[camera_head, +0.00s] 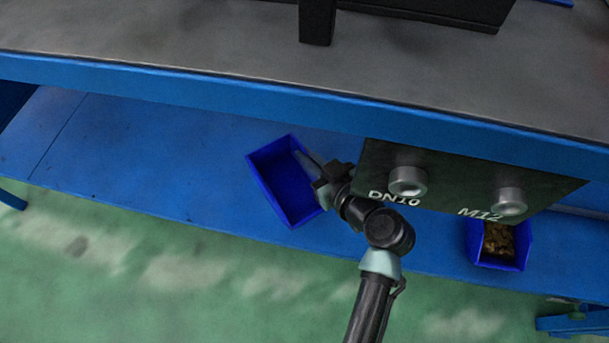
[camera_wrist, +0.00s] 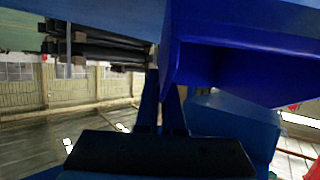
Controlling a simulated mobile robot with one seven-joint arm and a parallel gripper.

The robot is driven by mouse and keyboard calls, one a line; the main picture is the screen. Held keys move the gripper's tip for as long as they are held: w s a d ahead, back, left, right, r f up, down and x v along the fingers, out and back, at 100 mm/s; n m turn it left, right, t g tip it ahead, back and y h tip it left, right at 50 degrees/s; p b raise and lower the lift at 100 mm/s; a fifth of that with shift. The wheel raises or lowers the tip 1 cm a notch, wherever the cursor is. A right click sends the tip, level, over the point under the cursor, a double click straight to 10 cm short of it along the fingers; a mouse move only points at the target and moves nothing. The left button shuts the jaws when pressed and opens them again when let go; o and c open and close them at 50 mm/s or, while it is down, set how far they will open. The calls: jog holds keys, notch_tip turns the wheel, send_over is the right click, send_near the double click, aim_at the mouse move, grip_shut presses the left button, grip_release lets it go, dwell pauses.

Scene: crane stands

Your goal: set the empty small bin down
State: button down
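The empty small bin (camera_head: 285,188) is blue and open-topped, with a bare inside. In the head view it is over the lower blue shelf (camera_head: 150,165), turned at an angle to the shelf's edge. I cannot tell whether its bottom touches the shelf. My gripper (camera_head: 312,165) is at the bin's right wall. In the wrist view the bin's blue wall (camera_wrist: 235,70) fills the upper right, its corner by the fingertips (camera_wrist: 162,88). The fingers are close together and look shut on the bin's wall. Their contact is partly hidden.
A dark panel (camera_head: 455,180) marked DN10 and M12, with two round metal knobs, hangs just right of my gripper. A blue bin of brownish parts (camera_head: 498,247) is below it. The grey bench top (camera_head: 200,40) overhangs the shelf. The shelf's left is clear.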

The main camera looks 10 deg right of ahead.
aim_at(308, 174)
notch_tip(308, 174, down, 5)
jog(key=shift+f+b, duration=0.2)
jog(key=shift+b, duration=1)
jog(key=shift+r, duration=0.15)
jog(key=c, duration=1)
grip_release()
jog(key=shift+c, duration=0.2)
jog(key=shift+s+r, duration=0.1)
jog(key=shift+s, duration=0.05)
jog(key=p+v, duration=0.4)
jog(key=v, duration=0.7)
jog(key=shift+s+d, duration=0.2)
jog(key=shift+s, duration=0.05)
jog(key=shift+r, duration=0.15)
